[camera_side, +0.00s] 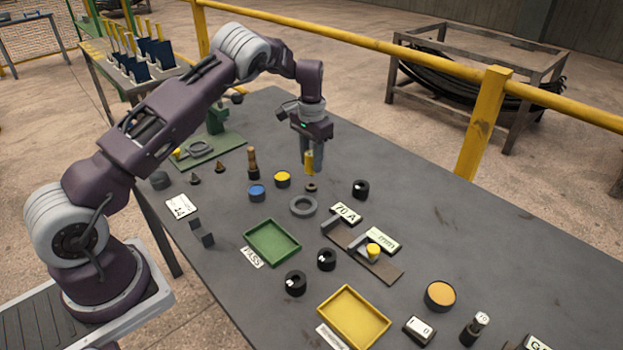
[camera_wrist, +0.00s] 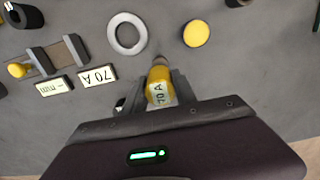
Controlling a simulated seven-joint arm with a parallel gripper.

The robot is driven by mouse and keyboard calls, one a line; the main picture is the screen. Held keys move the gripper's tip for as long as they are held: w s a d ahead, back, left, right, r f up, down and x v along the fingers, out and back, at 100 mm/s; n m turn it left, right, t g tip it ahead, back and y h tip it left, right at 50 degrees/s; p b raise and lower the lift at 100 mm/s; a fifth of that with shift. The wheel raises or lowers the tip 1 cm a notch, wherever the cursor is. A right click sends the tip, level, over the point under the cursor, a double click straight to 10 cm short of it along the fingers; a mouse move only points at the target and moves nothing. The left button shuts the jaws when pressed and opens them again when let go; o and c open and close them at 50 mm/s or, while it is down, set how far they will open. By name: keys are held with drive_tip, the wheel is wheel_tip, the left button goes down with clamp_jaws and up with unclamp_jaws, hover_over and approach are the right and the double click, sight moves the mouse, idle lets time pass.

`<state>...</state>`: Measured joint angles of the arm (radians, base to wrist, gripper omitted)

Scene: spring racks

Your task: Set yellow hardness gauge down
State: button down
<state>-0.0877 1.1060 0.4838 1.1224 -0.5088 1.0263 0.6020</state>
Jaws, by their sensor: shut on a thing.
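The yellow hardness gauge (camera_side: 309,160) is upright between the fingers of my gripper (camera_side: 313,166) in the side view.
A grey ring (camera_side: 303,206) and a yellow-topped disc (camera_side: 283,179) lie close by. A "70 A" plate (camera_side: 346,213) stands by a fixture (camera_side: 372,262) with a yellow knob. Green (camera_side: 273,243) and yellow (camera_side: 354,317) trays are nearer.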

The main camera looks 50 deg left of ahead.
sight(311, 174)
drive_tip(key=shift+f, duration=2.35)
drive_tip(key=shift+f, duration=0.1)
drive_tip(key=c, duration=1)
unclamp_jaws()
